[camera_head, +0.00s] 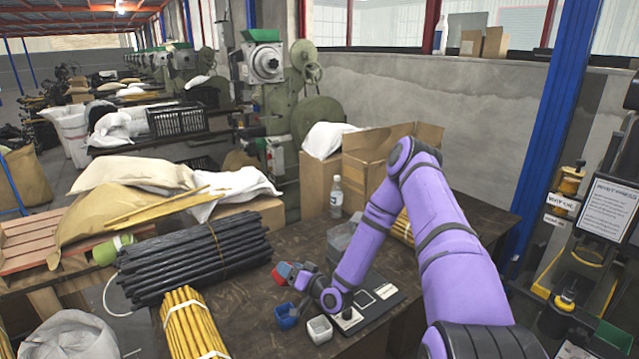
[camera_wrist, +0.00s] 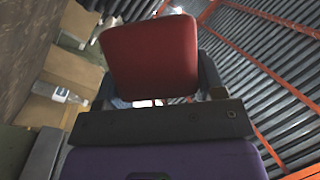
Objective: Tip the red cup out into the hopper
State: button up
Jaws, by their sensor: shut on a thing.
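The red cup (camera_head: 279,273) is held above the dark table, over its front left part, in the head view. It fills the upper middle of the wrist view (camera_wrist: 150,58), where its side hides its mouth and contents. My gripper (camera_head: 287,271) is shut on the cup, with a finger on each side of it in the wrist view. I cannot tell which container is the hopper.
A bundle of black rods (camera_head: 195,257) and a bundle of yellow rods (camera_head: 194,325) lie left of my gripper. A clear bottle (camera_head: 336,197), cardboard boxes (camera_head: 385,150) and a grey bin (camera_head: 346,235) stand behind. A flat panel (camera_head: 375,295) lies at the right.

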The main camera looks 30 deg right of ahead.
jog(key=w+d+r+g+h, duration=0.2)
jog(key=d+r, duration=0.5)
jog(key=r, duration=0.5)
jog(key=w+d+r+g+h, duration=0.2)
jog(key=d+r+h, duration=0.4)
jog(key=r, duration=0.5)
jog(key=shift+w+d+r+n+h, duration=0.4)
jog(key=shift+w+d, duration=0.3)
jog(key=shift+w, duration=0.2)
